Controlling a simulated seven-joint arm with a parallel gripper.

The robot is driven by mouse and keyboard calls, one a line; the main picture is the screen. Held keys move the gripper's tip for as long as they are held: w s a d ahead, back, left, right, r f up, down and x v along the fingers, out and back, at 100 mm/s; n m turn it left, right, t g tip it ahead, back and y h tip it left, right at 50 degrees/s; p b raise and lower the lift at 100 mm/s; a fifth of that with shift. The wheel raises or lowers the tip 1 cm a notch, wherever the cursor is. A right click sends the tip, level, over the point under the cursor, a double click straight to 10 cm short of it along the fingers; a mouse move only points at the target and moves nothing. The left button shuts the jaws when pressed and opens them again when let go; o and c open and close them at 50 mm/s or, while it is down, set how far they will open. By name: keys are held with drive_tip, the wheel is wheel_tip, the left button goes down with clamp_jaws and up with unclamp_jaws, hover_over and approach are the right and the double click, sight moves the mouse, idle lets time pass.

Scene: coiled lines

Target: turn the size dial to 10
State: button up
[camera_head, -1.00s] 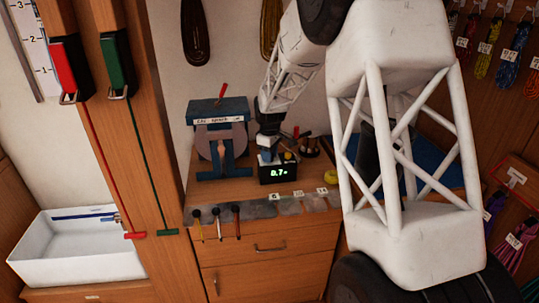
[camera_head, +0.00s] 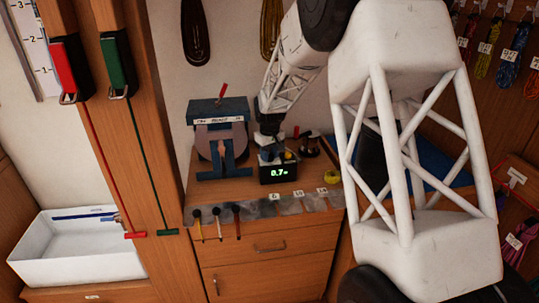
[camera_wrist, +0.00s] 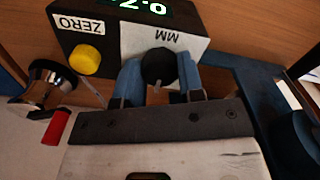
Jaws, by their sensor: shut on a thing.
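A black box with a lit display reading 0.7 (camera_head: 278,173) stands on the workbench. In the wrist view the box (camera_wrist: 107,42) appears upside down, with a yellow button by a ZERO label and a white patch marked MM. A round black knob (camera_wrist: 159,66) sits on this face. My gripper (camera_wrist: 160,83) is shut on the knob, one blue finger on each side. In the head view my gripper (camera_head: 270,152) is just above and behind the display; the knob is hidden there. I cannot read a size setting on the knob.
A blue machine with a round drum (camera_head: 221,140) stands left of the box. A dark spool (camera_head: 309,145) and a yellow ring (camera_head: 331,177) are to the right. Small numbered tags (camera_head: 298,195) line the bench's metal front edge. A white basin (camera_head: 75,250) is at left.

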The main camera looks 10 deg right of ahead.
drive_tip(key=o, duration=0.9)
drive_tip(key=shift+r, duration=0.1)
drive_tip(key=shift+r, duration=3.8)
